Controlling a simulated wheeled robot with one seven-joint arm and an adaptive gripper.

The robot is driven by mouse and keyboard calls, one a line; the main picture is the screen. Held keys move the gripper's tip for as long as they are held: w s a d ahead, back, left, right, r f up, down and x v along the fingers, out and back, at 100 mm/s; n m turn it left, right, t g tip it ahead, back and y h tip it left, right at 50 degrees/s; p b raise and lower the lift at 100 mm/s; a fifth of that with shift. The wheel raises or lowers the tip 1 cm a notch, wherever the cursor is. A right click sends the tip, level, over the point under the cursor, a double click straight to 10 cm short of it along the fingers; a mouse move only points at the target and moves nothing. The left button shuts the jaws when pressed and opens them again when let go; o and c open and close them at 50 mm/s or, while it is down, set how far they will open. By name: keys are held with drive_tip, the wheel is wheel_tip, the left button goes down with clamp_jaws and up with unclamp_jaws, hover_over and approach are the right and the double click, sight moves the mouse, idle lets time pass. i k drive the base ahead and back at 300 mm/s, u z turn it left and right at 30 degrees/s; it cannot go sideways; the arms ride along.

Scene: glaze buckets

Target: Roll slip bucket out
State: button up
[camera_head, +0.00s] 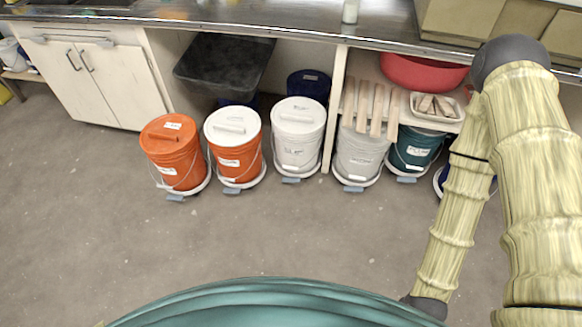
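Several labelled buckets stand upright in a row on low white round dollies along the counter front. From the left they are an orange bucket with orange lid (174,155), an orange bucket with white lid (235,155), a white bucket with white lid (298,145), a pale grey bucket (358,157) and a teal bucket (415,149). A blue one (441,178) is mostly behind my arm. The labels are too small to read, so I cannot tell which is the slip bucket. My gripper is out of view; my forearm runs down to the lower right.
A metal counter (250,20) overhangs the row. Wooden sticks (377,108), a white tray (450,118) and a red basin (423,72) are above the right buckets. A white cabinet (95,80) stands left. The concrete floor (250,235) in front is clear.

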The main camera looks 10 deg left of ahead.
sight(295, 156)
drive_tip(key=k, duration=1.2)
drive_tip(key=u, duration=0.55)
drive_tip(key=i, duration=0.4)
drive_tip(key=u, duration=0.5)
drive_tip(key=i, duration=1.3)
drive_tip(key=z, duration=0.5)
